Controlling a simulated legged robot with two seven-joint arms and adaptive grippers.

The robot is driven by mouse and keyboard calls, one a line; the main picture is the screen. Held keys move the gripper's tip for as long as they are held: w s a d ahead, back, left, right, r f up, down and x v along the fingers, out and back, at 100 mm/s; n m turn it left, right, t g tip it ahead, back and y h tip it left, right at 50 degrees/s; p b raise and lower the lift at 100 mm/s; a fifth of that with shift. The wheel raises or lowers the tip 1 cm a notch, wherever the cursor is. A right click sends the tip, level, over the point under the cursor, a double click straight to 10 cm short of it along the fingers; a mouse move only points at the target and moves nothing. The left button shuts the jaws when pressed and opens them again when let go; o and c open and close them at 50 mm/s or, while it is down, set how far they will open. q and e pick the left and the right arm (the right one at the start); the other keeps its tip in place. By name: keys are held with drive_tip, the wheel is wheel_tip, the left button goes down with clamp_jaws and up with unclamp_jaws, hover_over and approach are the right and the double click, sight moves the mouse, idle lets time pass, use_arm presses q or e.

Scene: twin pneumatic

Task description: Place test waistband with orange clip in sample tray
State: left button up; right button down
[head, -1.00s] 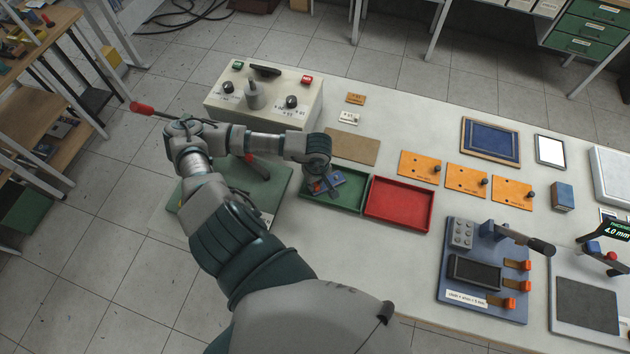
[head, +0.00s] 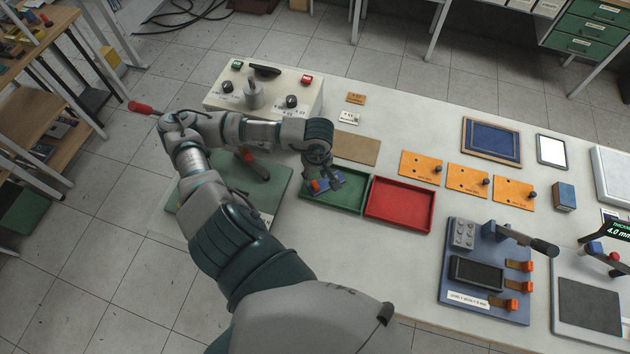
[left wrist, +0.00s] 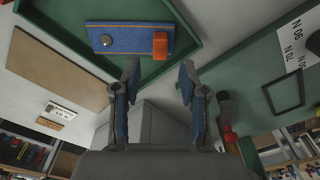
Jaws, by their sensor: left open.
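The test waistband is a blue strip (left wrist: 128,40) with an orange clip (left wrist: 160,45) at one end and a grey knob at the other. It lies inside the green tray (left wrist: 186,14), in the corner by the rim. In the head view its orange clip (head: 315,186) shows at the green tray's (head: 347,204) left end, partly covered by my gripper. My left gripper (head: 331,184) is above that end of the tray. In the left wrist view its two blue-padded fingers (left wrist: 159,74) are apart with nothing between them, clear of the strip. My right gripper is out of view.
A red tray (head: 400,204) adjoins the green one. A brown board (head: 355,148) lies behind, and a control box (head: 225,106) stands at the back left. A green plate with a red-handled lever (head: 258,168) is left of the trays. Orange plates (head: 419,166) lie to the right.

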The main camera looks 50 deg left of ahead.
use_arm(q)
wheel_tip(320, 180, up, 6)
drive_tip(key=shift+d+r, duration=0.15)
idle(0.6)
